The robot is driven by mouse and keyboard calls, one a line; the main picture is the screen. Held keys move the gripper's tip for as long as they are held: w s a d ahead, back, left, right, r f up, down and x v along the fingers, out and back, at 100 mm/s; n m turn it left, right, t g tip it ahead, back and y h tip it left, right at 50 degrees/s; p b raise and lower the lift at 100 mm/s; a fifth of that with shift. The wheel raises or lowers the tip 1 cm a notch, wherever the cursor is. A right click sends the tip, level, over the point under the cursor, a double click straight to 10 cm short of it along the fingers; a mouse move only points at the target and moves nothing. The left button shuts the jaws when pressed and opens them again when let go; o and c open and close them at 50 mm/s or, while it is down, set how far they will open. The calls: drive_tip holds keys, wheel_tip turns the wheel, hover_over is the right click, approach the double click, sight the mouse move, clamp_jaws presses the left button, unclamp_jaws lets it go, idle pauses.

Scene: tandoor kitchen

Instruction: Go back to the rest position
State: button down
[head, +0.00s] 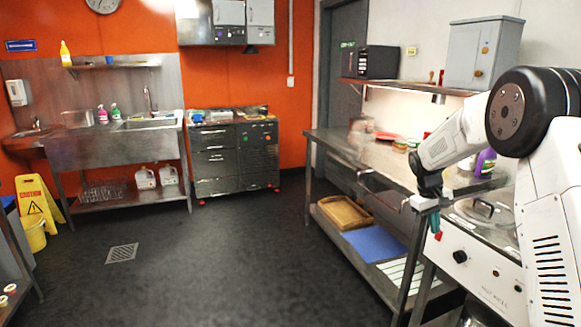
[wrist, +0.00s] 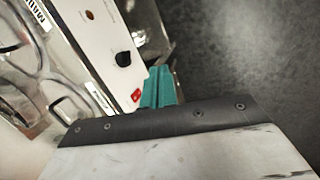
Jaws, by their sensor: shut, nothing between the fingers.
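My gripper (head: 433,221) hangs at the end of my white and black arm on the right of the head view. Its teal fingers point down in front of the white appliance (head: 470,262) with the black knob. In the wrist view the teal fingers (wrist: 157,87) are together, with nothing between them. They appear beside the appliance's front panel (wrist: 118,45), close to its red switch; I cannot tell whether they touch it. Dark floor shows to the right of the fingers.
A steel worktable (head: 345,147) with a lower shelf holding a wicker tray (head: 345,212) and a blue board (head: 374,244) stands left of the appliance. A sink unit (head: 110,146) and a yellow caution sign (head: 38,203) are at the back left. The middle floor (head: 220,235) is clear.

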drive_tip(key=s+a+r+y, duration=0.1)
drive_tip(key=s+a+r, duration=0.3)
drive_tip(key=s, duration=1.1)
drive_tip(key=s+a+r+m+t+y, duration=0.1)
drive_tip(key=s+a+r, duration=0.4)
drive_tip(key=s, duration=1)
drive_tip(key=s+a+r+t+y, duration=0.1)
drive_tip(key=s+a+r, duration=0.4)
drive_tip(key=s, duration=1)
drive_tip(key=shift+s+a+m, duration=0.35)
drive_tip(key=shift+a+m, duration=0.05)
drive_tip(key=shift+a, duration=1.3)
drive_tip(key=shift+r, duration=0.1)
